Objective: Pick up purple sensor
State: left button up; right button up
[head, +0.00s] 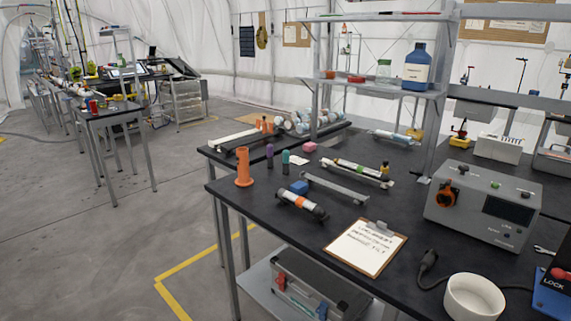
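A small upright purple cylinder (270,156), which looks like the purple sensor, stands on the black workbench (335,205) near its left end. A similar teal cylinder (285,162) stands just to its right, slightly nearer to me. An orange holder with an upright tube (243,168) stands to its left, apart from it. Neither of my grippers shows in the head view.
A grey power unit (483,205) and white bowl (474,298) stand right. Open floor (120,235) lies left.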

aim_at(269, 148)
jog(key=j+z, duration=0.1)
jog(key=z, duration=0.25)
jog(key=i+j+z, duration=0.1)
jog(key=z, duration=0.25)
jog(key=j+z, duration=0.2)
jog(key=z, duration=0.15)
jog(key=j+z, duration=0.3)
jog(key=j, duration=0.5)
jog(key=j+z, duration=0.3)
jog(key=j, duration=0.55)
jog(key=j+z, duration=0.25)
jog(key=j, duration=0.55)
